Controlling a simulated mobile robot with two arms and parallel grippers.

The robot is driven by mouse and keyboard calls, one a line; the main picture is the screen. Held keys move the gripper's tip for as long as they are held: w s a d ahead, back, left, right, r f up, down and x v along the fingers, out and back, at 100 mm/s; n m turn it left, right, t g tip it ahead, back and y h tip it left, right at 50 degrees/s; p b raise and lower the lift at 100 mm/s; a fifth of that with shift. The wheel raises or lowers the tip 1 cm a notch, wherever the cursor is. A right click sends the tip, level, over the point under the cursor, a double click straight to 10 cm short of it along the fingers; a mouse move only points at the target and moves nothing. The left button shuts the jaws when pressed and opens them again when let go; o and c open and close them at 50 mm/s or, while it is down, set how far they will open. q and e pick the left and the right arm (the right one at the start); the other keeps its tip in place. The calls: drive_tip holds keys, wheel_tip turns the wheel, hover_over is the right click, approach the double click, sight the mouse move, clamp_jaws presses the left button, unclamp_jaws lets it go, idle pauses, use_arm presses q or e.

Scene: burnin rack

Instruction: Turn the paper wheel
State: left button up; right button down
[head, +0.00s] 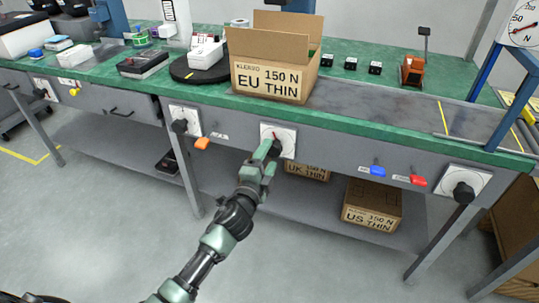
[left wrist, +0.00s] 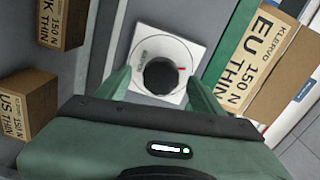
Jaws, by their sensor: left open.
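A black round knob (left wrist: 160,76) sits on a white dial plate (left wrist: 143,41) with a red mark at its edge; the small lettering is not readable. In the head view this plate (head: 287,134) is on the bench's front panel, below the open carton, and my gripper hides most of its knob. My left gripper (head: 269,150) is open in front of it. In the left wrist view its two green fingers (left wrist: 160,88) stand either side of the knob with gaps showing; I cannot tell how deep they reach. My right gripper is not in view.
Other black knobs on white plates (head: 465,190) (head: 181,127) flank this one, with orange, blue and red levers (head: 377,171) between. An open carton marked EU THIN (head: 268,80) stands above on the green bench. Cartons marked US THIN (head: 371,207) and UK THIN lie on the lower shelf.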

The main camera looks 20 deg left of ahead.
use_arm(q)
drive_tip(key=s, duration=0.6)
drive_tip(key=shift+s+a, duration=0.15)
drive_tip(key=shift+s, duration=0.2)
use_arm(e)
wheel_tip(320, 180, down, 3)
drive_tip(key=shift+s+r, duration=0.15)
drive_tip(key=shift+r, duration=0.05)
